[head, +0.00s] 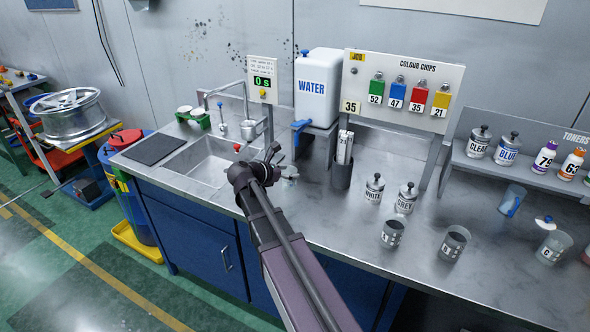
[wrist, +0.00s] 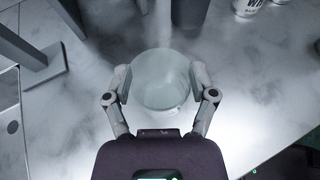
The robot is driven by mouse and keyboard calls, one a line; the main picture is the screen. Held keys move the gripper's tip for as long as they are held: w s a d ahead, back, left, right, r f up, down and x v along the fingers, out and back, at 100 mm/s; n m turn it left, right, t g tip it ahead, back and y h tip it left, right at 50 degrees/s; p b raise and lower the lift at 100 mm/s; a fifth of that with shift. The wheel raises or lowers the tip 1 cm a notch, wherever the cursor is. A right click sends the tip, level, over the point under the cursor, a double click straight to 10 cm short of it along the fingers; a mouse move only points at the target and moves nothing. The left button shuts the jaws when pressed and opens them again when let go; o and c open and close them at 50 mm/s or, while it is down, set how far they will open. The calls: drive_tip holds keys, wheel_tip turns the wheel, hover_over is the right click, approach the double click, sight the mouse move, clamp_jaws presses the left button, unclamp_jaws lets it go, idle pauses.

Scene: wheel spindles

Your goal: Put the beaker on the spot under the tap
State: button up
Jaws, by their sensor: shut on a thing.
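A clear beaker (wrist: 160,80) is between the two fingers of my gripper (wrist: 160,82) in the wrist view, and the fingers are shut on its sides. In the head view, my gripper (head: 278,166) is over the counter just right of the sink, and part of the beaker (head: 290,173) shows beyond it. The blue tap (head: 301,127) is on the white water tank (head: 317,85), which stands on a raised grey stand behind the beaker. I cannot make out a marked spot under the tap. Whether the beaker touches the counter is unclear.
A dark holder with strips (head: 342,172) stands right of the beaker, with the WHITE pot (head: 374,188) and GREY pot (head: 406,198) beyond. The sink (head: 212,162) is to the left. Several cups and toner bottles are farther right. The counter's front edge is near my arm.

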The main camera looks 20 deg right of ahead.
drive_tip(key=w+d, duration=0.5)
drive_tip(key=w, duration=0.1)
drive_tip(key=shift+d+f+b, duration=0.15)
drive_tip(key=shift+f+b, duration=0.15)
drive_tip(key=shift+f, duration=0.05)
drive_tip(key=f+b, duration=0.2)
drive_tip(key=w+f+b, duration=0.1)
drive_tip(key=shift+d+f+b, duration=0.35)
drive_tip(key=shift+d, duration=0.05)
drive_tip(key=shift+f, duration=0.15)
drive_tip(key=o, duration=0.8)
drive_tip(key=shift+r, duration=0.2)
